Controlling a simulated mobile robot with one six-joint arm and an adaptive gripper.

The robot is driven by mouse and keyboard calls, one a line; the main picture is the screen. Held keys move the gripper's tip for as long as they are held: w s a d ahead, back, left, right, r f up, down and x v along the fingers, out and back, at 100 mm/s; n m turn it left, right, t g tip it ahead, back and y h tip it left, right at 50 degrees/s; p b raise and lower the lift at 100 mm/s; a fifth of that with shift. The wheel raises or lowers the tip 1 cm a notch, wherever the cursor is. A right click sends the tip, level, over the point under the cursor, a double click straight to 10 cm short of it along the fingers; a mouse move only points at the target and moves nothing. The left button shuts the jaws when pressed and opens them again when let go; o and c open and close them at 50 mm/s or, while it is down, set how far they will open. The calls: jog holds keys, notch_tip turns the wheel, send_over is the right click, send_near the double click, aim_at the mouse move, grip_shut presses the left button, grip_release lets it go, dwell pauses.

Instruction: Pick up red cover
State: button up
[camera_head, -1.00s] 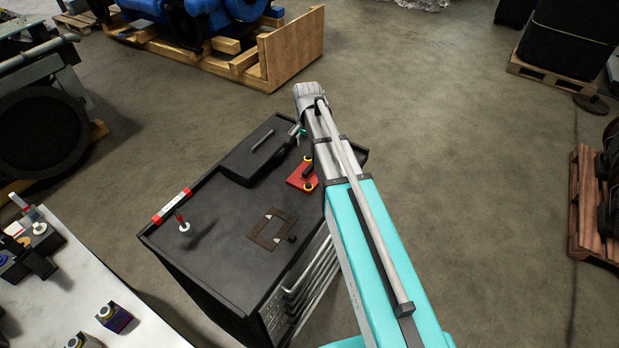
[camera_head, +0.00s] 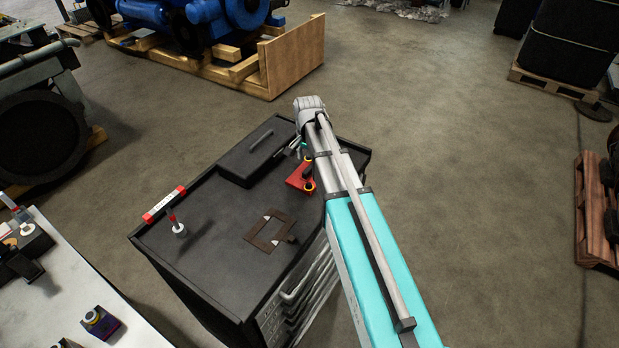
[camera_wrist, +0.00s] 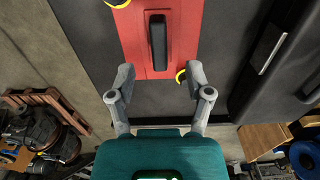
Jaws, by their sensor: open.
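The red cover (camera_head: 296,181) lies on top of the black tool cabinet (camera_head: 212,221), near its right edge, partly hidden by my arm in the head view. In the wrist view the red cover (camera_wrist: 134,38) is a flat red plate with a black bar handle (camera_wrist: 158,43) and yellow-rimmed parts at two corners. My gripper (camera_wrist: 160,78) is open and empty. Its fingers are spread on either side of the handle's line, by the plate's near edge. Contact with the plate cannot be told.
A black case (camera_head: 252,152) lies behind the cover. A brown square frame (camera_head: 258,241) and a red-and-white upright piece (camera_head: 177,227) are on the cabinet. A white table (camera_head: 80,285) stands at left. Open floor (camera_head: 455,190) lies to the right.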

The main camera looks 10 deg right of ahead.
aim_at(309, 168)
jog(key=shift+f, duration=0.1)
dwell(0.3)
jog(key=shift+d+f+b, duration=0.1)
jog(key=shift+f+b, duration=2.4)
jog(key=shift+b, duration=0.1)
grip_shut()
